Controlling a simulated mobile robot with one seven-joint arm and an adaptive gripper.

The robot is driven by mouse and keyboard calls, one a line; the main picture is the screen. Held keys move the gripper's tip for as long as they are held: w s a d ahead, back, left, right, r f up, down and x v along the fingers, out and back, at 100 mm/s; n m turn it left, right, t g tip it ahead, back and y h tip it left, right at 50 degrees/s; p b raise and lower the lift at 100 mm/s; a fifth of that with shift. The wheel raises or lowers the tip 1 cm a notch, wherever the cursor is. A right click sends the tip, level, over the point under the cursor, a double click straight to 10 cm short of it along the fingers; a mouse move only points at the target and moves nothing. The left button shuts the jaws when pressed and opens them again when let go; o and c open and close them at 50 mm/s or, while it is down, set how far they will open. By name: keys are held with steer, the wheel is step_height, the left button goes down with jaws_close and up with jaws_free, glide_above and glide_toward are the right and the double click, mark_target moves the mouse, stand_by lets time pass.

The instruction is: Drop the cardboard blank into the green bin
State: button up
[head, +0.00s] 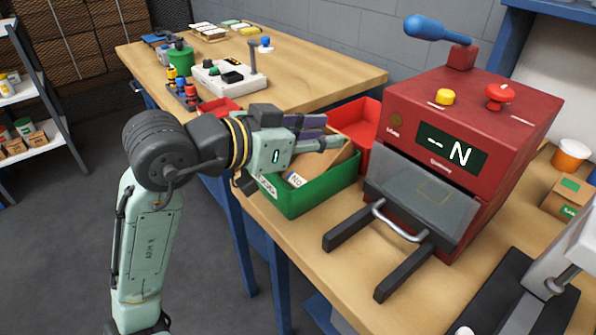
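My gripper (322,134) is over the green bin (315,195), reaching in from the left with its fingers pointing right. The fingers are seen from the side, and I cannot tell whether they are open or shut. A brown cardboard piece (338,160) shows just below the fingers, within the outline of the green bin. I cannot tell whether it touches the fingers or rests in the bin. The gripper hides part of the bin's back.
A red bin (367,128) stands behind the green bin. A red machine (455,110) with a blue-handled lever and a front tray (425,200) stands close on the right. A white control box (225,78) sits farther back on the wooden table.

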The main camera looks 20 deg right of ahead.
steer(key=v, duration=1.2)
